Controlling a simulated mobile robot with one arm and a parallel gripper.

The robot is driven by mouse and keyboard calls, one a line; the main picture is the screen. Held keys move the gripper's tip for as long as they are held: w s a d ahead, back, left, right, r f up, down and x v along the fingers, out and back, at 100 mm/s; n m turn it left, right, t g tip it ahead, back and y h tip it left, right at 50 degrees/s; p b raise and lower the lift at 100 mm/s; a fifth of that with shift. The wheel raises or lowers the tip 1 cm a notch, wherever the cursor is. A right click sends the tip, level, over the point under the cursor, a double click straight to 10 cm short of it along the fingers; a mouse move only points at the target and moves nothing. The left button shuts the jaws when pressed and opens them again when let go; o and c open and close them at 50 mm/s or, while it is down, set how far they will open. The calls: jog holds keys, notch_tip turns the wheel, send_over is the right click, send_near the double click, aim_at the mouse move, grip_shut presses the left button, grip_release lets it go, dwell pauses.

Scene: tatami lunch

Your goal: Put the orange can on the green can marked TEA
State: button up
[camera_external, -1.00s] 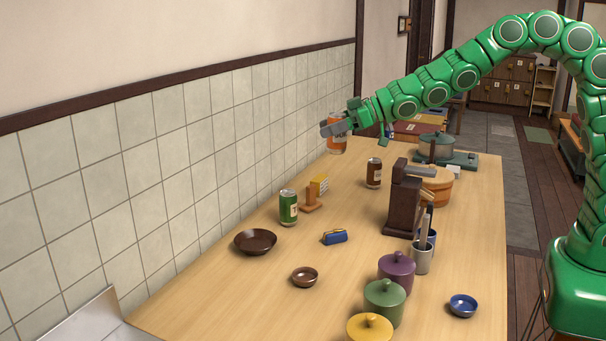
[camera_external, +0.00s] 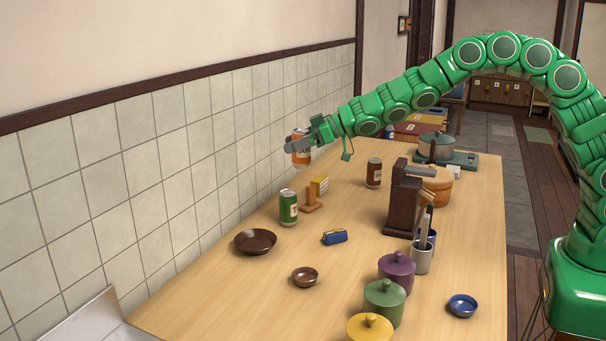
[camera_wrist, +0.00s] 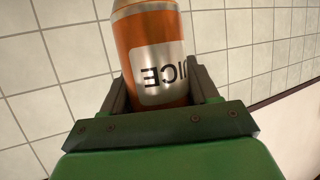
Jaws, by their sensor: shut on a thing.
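The orange can (camera_external: 301,158) is held in the air in my gripper (camera_external: 297,145), upright or nearly so, above the back edge of the table near the tiled wall. In the wrist view the orange can (camera_wrist: 152,62) sits between the two jaws (camera_wrist: 160,92), its JUICE label upside down. The green can (camera_external: 288,207) stands upright on the table, below and slightly left of the orange can in the external view. Its pale label is too small to read. The green can does not show in the wrist view.
A wooden stand with a yellow card (camera_external: 319,187) is right beside the green can. A brown can (camera_external: 374,173) and a dark wooden device (camera_external: 403,205) stand to the right. The tiled wall (camera_external: 200,155) runs behind.

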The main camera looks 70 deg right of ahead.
jog(key=shift+w+a+f, duration=0.1)
jog(key=shift+w+f, duration=0.55)
jog(key=shift+f, duration=0.65)
jog(key=shift+w+a+f, duration=0.1)
jog(key=shift+w+f, duration=0.6)
jog(key=shift+f, duration=0.65)
jog(key=shift+w+a+f, duration=0.1)
jog(key=shift+w+f, duration=0.55)
jog(key=shift+f, duration=0.65)
jog(key=shift+f, duration=0.15)
jog(key=o, duration=1)
jog(key=shift+s+d+r, duration=0.3)
jog(key=shift+s+r, duration=0.25)
jog(key=shift+s, duration=0.05)
jog(key=shift+v, duration=5.25)
jog(key=shift+f, duration=0.1)
